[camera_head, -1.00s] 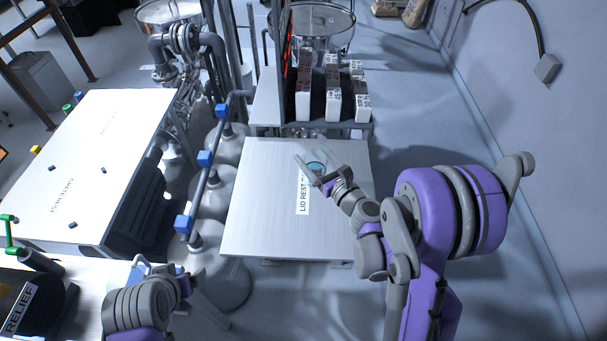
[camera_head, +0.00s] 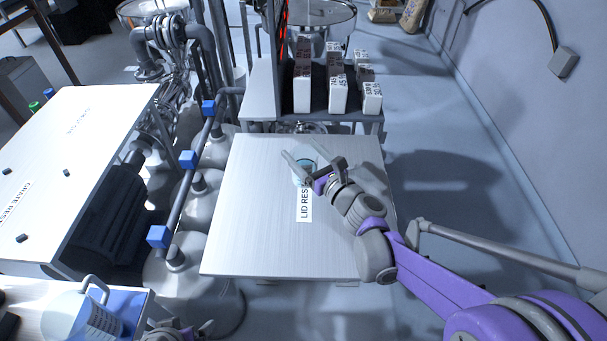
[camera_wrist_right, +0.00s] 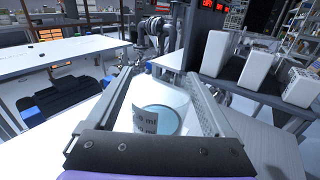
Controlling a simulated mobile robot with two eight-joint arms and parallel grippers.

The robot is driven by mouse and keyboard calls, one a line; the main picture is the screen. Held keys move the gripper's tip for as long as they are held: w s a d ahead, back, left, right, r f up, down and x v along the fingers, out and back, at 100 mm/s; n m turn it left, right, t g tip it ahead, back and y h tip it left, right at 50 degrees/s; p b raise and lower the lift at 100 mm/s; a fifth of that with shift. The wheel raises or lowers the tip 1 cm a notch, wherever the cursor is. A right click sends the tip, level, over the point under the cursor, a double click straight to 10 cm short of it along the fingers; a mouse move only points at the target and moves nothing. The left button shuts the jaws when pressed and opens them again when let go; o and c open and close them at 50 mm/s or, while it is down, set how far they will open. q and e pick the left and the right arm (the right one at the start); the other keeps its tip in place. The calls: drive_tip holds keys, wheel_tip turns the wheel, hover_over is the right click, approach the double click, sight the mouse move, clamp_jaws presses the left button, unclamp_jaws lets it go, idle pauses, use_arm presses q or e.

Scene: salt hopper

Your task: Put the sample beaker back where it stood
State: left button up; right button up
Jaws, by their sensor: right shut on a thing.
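The sample beaker (camera_head: 303,171) is a small clear cup with pale teal contents and "ml" markings. It is over the pale table marked LID REST (camera_head: 250,235), just beyond the label. My right gripper (camera_head: 314,163) is shut on it, one finger on each side. In the right wrist view the beaker (camera_wrist_right: 158,112) stands upright between the fingers. I cannot tell whether its base touches the tabletop. My left gripper (camera_head: 200,327) is at the bottom edge, partly cut off. Its jaws are not clear.
White upright blocks (camera_head: 303,85) stand on a shelf behind the table. A pipe with blue fittings (camera_head: 188,160) runs along the table's left. Much of the tabletop is clear.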

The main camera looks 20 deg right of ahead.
drive_tip(key=shift+f+b, duration=0.55)
drive_tip(key=shift+f, duration=1.9)
drive_tip(key=shift+f, duration=0.1)
drive_tip(key=o, duration=1.3)
